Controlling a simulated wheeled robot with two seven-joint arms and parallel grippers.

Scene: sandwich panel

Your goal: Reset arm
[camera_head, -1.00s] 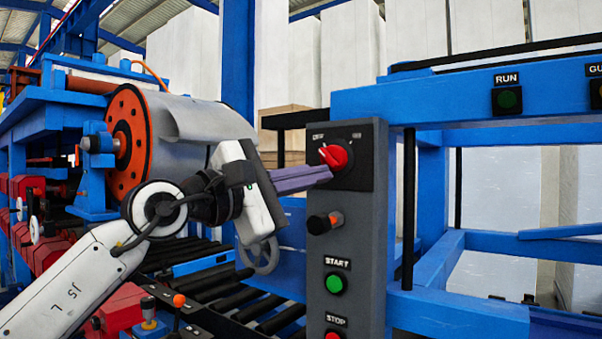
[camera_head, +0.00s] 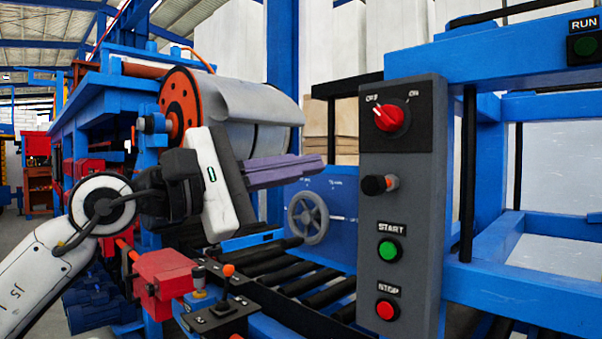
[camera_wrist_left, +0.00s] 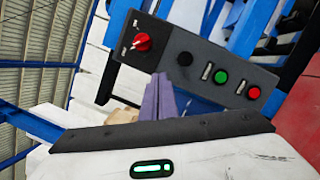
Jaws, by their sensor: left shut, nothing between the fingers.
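My left gripper (camera_head: 316,164) has purple fingers that are closed together with nothing between them. It points right toward the grey control panel (camera_head: 402,250) and is clear of it. The red rotary switch (camera_head: 388,116) sits at the panel's top under OFF and ON labels, with its pointer turned toward the OFF side. In the left wrist view the closed fingers (camera_wrist_left: 158,84) stand below the switch (camera_wrist_left: 142,42), apart from it. A black knob (camera_head: 375,185), a green START button (camera_head: 389,250) and a red STOP button (camera_head: 387,309) lie below. My right gripper is not in view.
A large roll (camera_head: 240,105) with an orange end disc is behind the left arm. A grey handwheel (camera_head: 308,218) and black rollers (camera_head: 300,283) lie left of the panel. A joystick box (camera_head: 222,312) stands in front. Blue frame beams (camera_head: 530,285) extend right.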

